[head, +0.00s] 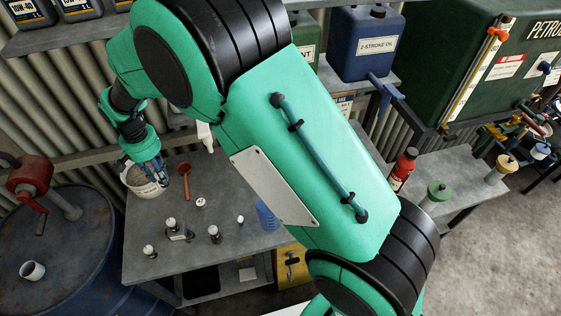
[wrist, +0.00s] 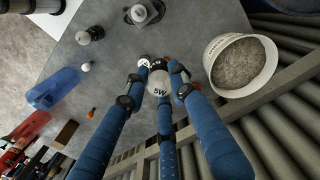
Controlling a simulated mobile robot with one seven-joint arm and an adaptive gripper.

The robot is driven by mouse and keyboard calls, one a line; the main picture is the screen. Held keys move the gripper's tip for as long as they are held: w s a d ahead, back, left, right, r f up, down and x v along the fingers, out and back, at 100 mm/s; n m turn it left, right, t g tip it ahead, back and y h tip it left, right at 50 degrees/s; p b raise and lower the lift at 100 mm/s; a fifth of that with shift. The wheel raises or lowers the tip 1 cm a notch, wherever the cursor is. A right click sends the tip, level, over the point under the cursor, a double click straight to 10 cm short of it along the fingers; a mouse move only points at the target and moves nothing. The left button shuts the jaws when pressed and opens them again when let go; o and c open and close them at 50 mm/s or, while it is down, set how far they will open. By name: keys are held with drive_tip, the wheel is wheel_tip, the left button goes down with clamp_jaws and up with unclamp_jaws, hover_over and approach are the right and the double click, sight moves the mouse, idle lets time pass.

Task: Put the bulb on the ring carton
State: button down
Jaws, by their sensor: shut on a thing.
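My gripper (wrist: 160,85) is shut on a pale round bulb (wrist: 160,86) marked 5W, with its blue fingers around it. In the head view my gripper (head: 158,172) is above the back left of the grey bench, beside a white tub; the held bulb cannot be made out there. A small brown box (wrist: 66,134) lies at the lower left of the wrist view, apart from my gripper; it may be the ring carton, but no label is readable. In the head view my arm hides that part of the bench.
The white tub (wrist: 240,65) of grey grit is close to my fingers. Several bulb-like pieces, one on a grey holder (head: 179,236), stand on the bench. A blue beaker (wrist: 52,89) and red bottle (head: 403,170) are farther along. A reddish scoop (head: 184,169) is near my gripper.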

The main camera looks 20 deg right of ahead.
drive_tip(key=s+d+r+m+p, duration=0.1)
drive_tip(key=s+d+r, duration=0.55)
drive_tip(key=d, duration=0.25)
drive_tip(key=s+d+r+m+p, duration=0.1)
drive_tip(key=s+d+r+p, duration=0.1)
drive_tip(key=s+d+r, duration=0.45)
drive_tip(key=w+d+f+m, duration=0.15)
drive_tip(key=d+f, duration=0.35)
drive_tip(key=d, duration=0.6)
drive_tip(key=w+d+f, duration=0.2)
drive_tip(key=d+f, duration=0.2)
drive_tip(key=d, duration=0.6)
drive_tip(key=s+d+f+m, duration=0.1)
drive_tip(key=s+d+f, duration=0.2)
drive_tip(key=d, duration=0.6)
drive_tip(key=s+d+f+m, duration=0.1)
drive_tip(key=s+d+f, duration=0.2)
drive_tip(key=d, duration=0.6)
drive_tip(key=shift+s+f+b, duration=0.25)
drive_tip(key=shift+f+b, duration=0.15)
drive_tip(key=shift+f, duration=0.55)
drive_tip(key=shift+w, duration=0.1)
